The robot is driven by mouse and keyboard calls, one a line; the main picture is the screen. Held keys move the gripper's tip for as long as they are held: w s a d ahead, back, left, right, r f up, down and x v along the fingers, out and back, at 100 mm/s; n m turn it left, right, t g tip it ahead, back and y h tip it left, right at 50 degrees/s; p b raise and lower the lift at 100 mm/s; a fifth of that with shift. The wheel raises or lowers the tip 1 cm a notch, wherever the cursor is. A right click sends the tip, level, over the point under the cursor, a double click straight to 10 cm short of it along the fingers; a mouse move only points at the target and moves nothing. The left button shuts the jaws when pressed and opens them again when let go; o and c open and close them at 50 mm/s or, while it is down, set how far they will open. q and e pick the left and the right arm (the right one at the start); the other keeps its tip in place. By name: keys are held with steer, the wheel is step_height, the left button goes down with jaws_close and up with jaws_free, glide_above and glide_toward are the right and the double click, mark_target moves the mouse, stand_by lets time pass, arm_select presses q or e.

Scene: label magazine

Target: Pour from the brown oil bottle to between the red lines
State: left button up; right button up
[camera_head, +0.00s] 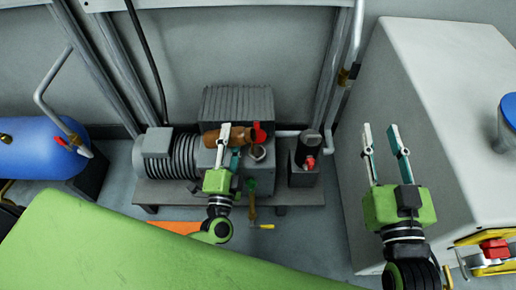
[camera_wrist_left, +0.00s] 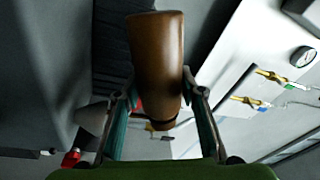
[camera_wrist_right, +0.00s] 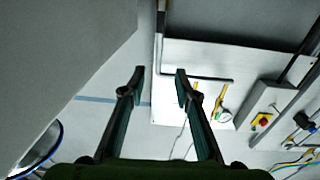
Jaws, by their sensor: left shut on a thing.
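The brown oil bottle (camera_head: 212,138) lies almost level in the air above the pump, its red top (camera_head: 258,132) pointing right. My left gripper (camera_head: 231,143) is shut around it. In the left wrist view the brown bottle (camera_wrist_left: 157,60) sits between the two fingers. A round, light-rimmed opening (camera_head: 257,152) on the pump (camera_head: 262,178) is just below the red top. Whether oil is flowing cannot be made out. The red lines and oil level cannot be made out. My right gripper (camera_head: 381,130) is open and empty, in front of the pale cabinet (camera_head: 440,90).
A ribbed motor (camera_head: 170,155) is left of the bottle. A dark cylinder with a red part (camera_head: 310,162) stands to the right. A blue tank (camera_head: 35,150) is at far left. A green surface (camera_head: 120,250) fills the lower left.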

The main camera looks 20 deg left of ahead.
arm_select(q)
steer(key=shift+r+m+p, duration=0.3)
steer(key=shift+m+p, duration=0.2)
steer(key=shift+p, duration=0.3)
steer(key=shift+r+m+p, duration=0.1)
steer(key=shift+m+p, duration=0.2)
steer(key=shift+p, duration=0.4)
arm_select(e)
steer(key=s+d+f+g+h, duration=0.1)
steer(key=s+d+f+g, duration=0.1)
steer(key=f, duration=0.5)
steer(key=s+d+f+g+h, duration=0.1)
steer(key=s+d+f+g, duration=0.1)
steer(key=s+f+g, duration=0.3)
step_height(320, 180, down, 3)
steer(key=shift+r+g+h, duration=0.1)
steer(key=shift+g+h, duration=0.3)
steer(key=shift+g, duration=0.3)
steer(key=shift+s+a+m, duration=0.1)
steer(key=shift+m, duration=0.2)
steer(key=shift+w+f, duration=0.4)
steer(key=shift+w, duration=0.25)
